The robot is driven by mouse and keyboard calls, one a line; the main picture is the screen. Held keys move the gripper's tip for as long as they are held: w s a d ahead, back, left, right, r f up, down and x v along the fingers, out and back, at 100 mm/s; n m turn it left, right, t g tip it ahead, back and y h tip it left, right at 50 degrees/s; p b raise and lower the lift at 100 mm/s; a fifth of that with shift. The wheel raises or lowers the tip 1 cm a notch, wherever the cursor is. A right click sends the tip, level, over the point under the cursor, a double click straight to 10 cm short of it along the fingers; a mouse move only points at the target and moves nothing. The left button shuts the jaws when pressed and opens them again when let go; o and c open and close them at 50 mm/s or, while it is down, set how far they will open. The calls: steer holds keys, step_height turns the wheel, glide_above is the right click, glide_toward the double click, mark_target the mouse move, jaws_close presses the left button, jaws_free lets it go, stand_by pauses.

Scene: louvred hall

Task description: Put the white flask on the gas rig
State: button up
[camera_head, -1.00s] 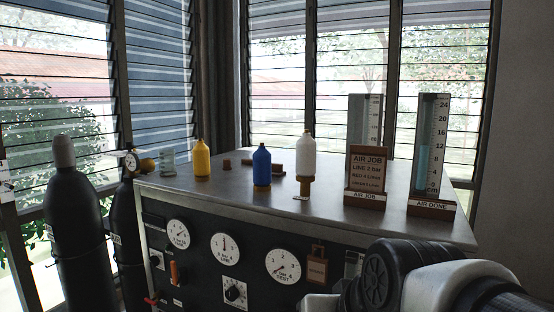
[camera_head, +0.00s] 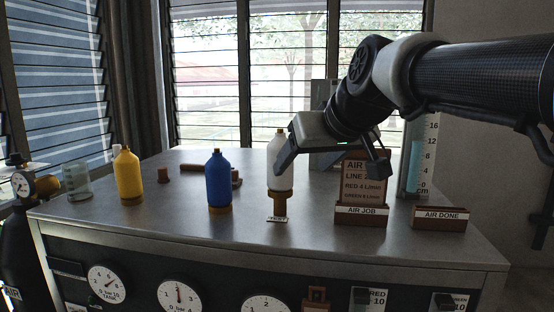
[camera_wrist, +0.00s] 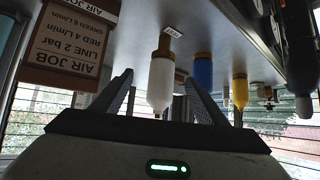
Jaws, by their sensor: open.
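The white flask (camera_head: 280,172) stands upright on a small brown stand (camera_head: 279,206) with a little label in front, on the grey metal bench top. It also shows in the wrist view (camera_wrist: 161,82), upside down. My gripper (camera_head: 330,166) is open above the bench. In the head view its left finger overlaps the flask's edge. In the wrist view the flask appears between the two open fingers (camera_wrist: 160,92); I cannot tell if it is touched. The gauge-fronted bench (camera_head: 120,232) appears to be the gas rig.
A blue bottle (camera_head: 218,180) and a yellow bottle (camera_head: 127,176) stand left of the flask. A glass beaker (camera_head: 76,181) is farther left. The AIR JOB sign (camera_head: 361,193) and the AIR DONE base (camera_head: 439,217) with a scaled tube stand right. The front bench strip is clear.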

steer(key=shift+n, duration=0.3)
steer(key=shift+w+a+f+b, duration=0.3)
steer(key=shift+w+a+f, duration=0.35)
steer(key=shift+w, duration=1.1)
steer(key=shift+w+a+f+b, duration=0.4)
steer(key=shift+w+a, duration=0.45)
steer(key=shift+w, duration=0.85)
steer(key=shift+w+a+f+b, duration=0.25)
steer(key=shift+w+a+f, duration=0.4)
steer(key=shift+w, duration=1.1)
steer(key=shift+r, duration=0.1)
steer(key=shift+r, duration=0.1)
jaws_close()
